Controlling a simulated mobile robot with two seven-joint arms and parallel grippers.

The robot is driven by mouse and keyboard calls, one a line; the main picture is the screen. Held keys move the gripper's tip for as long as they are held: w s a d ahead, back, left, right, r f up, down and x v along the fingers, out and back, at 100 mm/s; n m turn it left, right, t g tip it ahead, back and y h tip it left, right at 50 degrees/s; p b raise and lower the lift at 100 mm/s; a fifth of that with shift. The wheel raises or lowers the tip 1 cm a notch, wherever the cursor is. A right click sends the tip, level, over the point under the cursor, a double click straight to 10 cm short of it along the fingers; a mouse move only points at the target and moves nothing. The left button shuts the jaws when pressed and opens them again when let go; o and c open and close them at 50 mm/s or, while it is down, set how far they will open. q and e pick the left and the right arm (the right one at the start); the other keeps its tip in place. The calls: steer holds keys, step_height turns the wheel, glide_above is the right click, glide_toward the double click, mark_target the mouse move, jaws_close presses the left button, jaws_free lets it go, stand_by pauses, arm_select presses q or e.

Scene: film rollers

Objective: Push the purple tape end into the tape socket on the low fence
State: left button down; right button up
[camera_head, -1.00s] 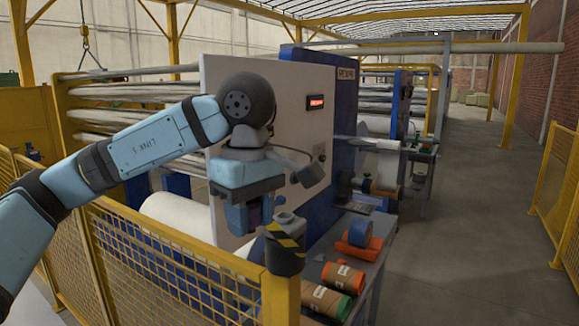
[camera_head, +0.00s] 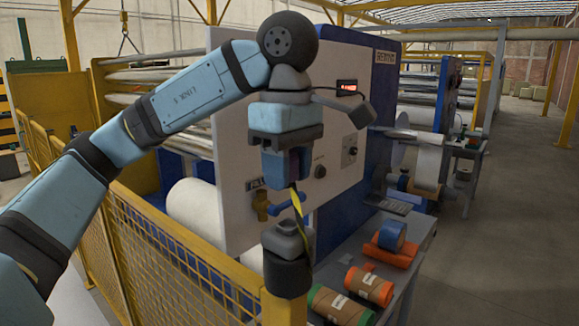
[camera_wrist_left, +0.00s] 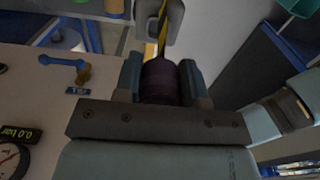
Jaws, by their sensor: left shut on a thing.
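My left gripper (camera_head: 287,172) is shut on the purple tape end (camera_wrist_left: 160,82), which sits between its two fingers in the left wrist view. A yellow-and-black striped tape (camera_head: 298,208) hangs from the held end down to the dark, grey-topped post head (camera_head: 288,272) on the low yellow fence (camera_head: 185,268). The gripper is above this post head and apart from it. In the wrist view the striped tape (camera_wrist_left: 162,32) runs to a grey fitting (camera_wrist_left: 176,22). I cannot pick out the tape socket for certain. My right gripper is not in view.
The machine's pale panel (camera_head: 225,130), with a blue-handled valve (camera_head: 287,200), stands close behind the gripper. The aisle floor at the far right is clear.

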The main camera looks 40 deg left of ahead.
mark_target(289, 230)
arm_select(q)
steer(key=shift+w+f+b, duration=0.15)
steer(key=shift+f+b, duration=1.65)
steer(key=shift+f, duration=1.1)
steer(key=shift+d, duration=0.1)
steer(key=shift+r, duration=0.1)
steer(key=shift+f+b, duration=0.35)
steer(key=shift+f, duration=0.35)
steer(key=c, duration=0.6)
jaws_free()
steer(key=shift+r, duration=0.1)
